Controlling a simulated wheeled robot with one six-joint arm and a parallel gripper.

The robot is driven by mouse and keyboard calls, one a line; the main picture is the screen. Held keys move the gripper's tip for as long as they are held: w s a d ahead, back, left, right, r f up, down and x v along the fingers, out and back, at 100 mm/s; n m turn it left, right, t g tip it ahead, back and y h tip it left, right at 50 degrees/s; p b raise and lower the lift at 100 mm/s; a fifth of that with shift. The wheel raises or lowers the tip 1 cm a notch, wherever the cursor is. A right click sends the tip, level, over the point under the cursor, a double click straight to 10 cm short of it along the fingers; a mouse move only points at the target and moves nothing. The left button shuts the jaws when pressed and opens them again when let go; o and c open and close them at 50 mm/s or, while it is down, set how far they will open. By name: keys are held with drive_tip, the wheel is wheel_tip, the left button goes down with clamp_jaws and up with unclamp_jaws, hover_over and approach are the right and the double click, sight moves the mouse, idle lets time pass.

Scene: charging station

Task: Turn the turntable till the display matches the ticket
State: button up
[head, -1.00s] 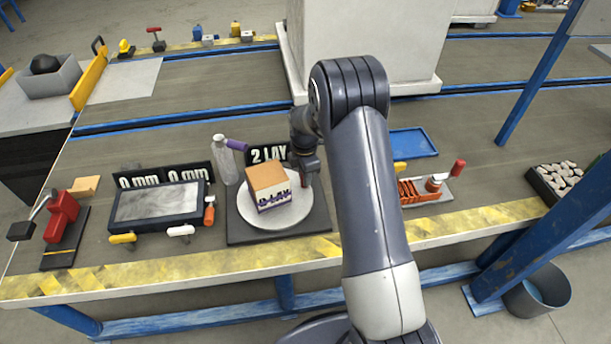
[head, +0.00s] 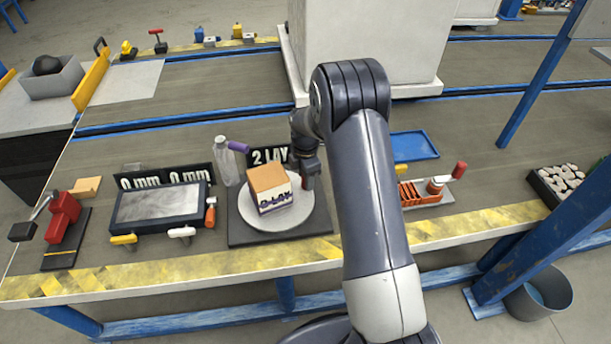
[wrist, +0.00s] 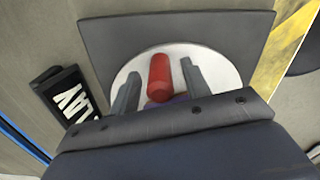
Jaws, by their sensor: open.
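The turntable is a round light disc (head: 243,206) on a dark square base (head: 237,238) at the front of the bench. A cardboard box (head: 268,180) with a printed white front stands on it. The display (head: 261,155) behind reads "2 LAY", its right end hidden by my arm. In the wrist view the dark display (wrist: 66,98) shows only partly. A red upright peg (wrist: 160,72) stands at the disc's edge. My gripper (wrist: 158,87) is open, with one finger on each side of the peg; contact cannot be told. I cannot make out a ticket.
A clear bottle (head: 226,164) stands left of the display. A grey-screened panel (head: 160,205) and a red lever device (head: 62,215) lie further left. A blue tray (head: 414,145) and a rack with orange parts (head: 411,192) are right of my arm.

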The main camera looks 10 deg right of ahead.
wheel_tip(320, 180, up, 11)
drive_tip(key=shift+f+p, duration=0.1)
drive_tip(key=shift+p, duration=0.65)
wheel_tip(320, 180, down, 11)
drive_tip(key=shift+b, duration=0.8)
drive_tip(key=shift+s, duration=0.1)
wheel_tip(320, 180, up, 11)
drive_tip(key=shift+r+p, duration=0.15)
drive_tip(key=shift+p, duration=0.7)
wheel_tip(320, 180, down, 12)
drive_tip(key=shift+r+b, duration=0.25)
drive_tip(key=shift+b, duration=0.6)
drive_tip(key=shift+s+d+r+m, duration=0.1)
drive_tip(key=shift+s+r+m, duration=0.1)
drive_tip(key=shift+s+m, duration=0.55)
